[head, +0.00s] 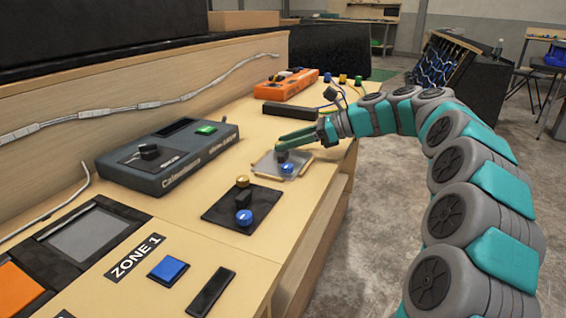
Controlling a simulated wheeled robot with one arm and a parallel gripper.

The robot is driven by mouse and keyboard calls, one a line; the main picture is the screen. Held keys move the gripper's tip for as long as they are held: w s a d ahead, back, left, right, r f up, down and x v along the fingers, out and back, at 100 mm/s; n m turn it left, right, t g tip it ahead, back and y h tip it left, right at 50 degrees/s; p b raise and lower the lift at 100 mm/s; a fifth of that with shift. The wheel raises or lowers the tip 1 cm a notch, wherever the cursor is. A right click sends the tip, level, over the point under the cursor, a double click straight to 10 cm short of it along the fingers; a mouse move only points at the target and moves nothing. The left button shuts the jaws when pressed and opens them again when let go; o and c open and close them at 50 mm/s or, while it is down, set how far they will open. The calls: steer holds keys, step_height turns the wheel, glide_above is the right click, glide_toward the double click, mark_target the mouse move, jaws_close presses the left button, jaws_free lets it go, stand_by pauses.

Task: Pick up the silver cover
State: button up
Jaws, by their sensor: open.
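The silver cover (266,164) looks like a pale, partly see-through square piece on the wooden bench, right of the grey-blue calibration box. A dark knob with a blue part (287,168) shows at its middle. My gripper (282,147), with teal-green fingers, reaches in from the right and is just above the cover's far side. The gripper is open. Whether a finger touches the cover cannot be told, and part of the cover's far edge is hidden behind the gripper.
The grey-blue box (168,155) with a green button stands left of the cover. A black plate (233,215) with a yellow and a blue knob lies nearer. A black bar (295,110) and an orange power strip (288,84) lie beyond. The bench's right edge is close.

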steer(key=shift+a+f, duration=0.1)
steer(key=shift+a, duration=0.05)
steer(key=shift+c, duration=0.3)
jaws_close()
stand_by(1.1)
